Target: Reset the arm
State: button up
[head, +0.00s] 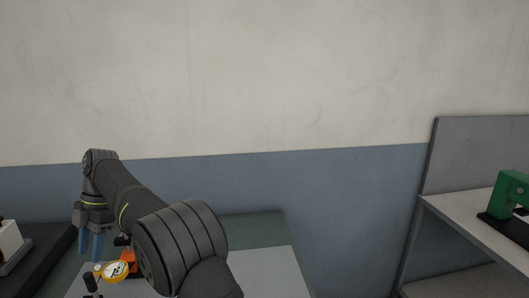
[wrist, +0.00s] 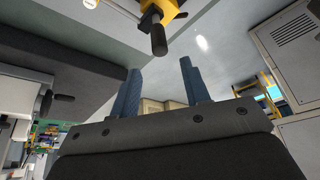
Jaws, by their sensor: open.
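My gripper (head: 91,246) hangs at the left of the head view, with its blue fingers pointing down. In the wrist view my gripper (wrist: 160,82) shows two blue fingers standing apart with nothing between them. The gripper is open and empty. My dark arm runs from the bottom centre up to the left in the head view. No copper electrode can be made out in either view.
A yellow dial device with an orange part (head: 113,271) stands on the table (head: 265,268) just right of and below the gripper. A black-handled yellow tool (wrist: 158,30) shows in the wrist view. A green device (head: 510,195) sits on a shelf (head: 465,222) at right.

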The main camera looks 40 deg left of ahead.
aim_at(87, 274)
jog(key=x, duration=0.8)
jog(key=shift+s+d+f, duration=0.1)
jog(key=shift+s+f, duration=0.1)
jog(key=shift+f, duration=0.1)
jog(key=shift+s+f+m, duration=0.1)
jog(key=shift+f+m, duration=0.2)
jog(key=shift+f, duration=0.05)
jog(key=m+y, duration=0.1)
jog(key=m, duration=0.2)
jog(key=m+y, duration=0.1)
jog(key=m, duration=0.2)
jog(key=shift+a+r+m+y, duration=0.1)
jog(key=shift+a+m+y, duration=0.1)
jog(key=shift+m+y, duration=0.2)
jog(key=m+t+y, duration=0.1)
jog(key=m, duration=0.3)
jog(key=shift+a, duration=0.15)
jog(key=shift+m+t+y, duration=0.5)
jog(key=shift+m+t, duration=0.2)
jog(key=shift+m, duration=0.9)
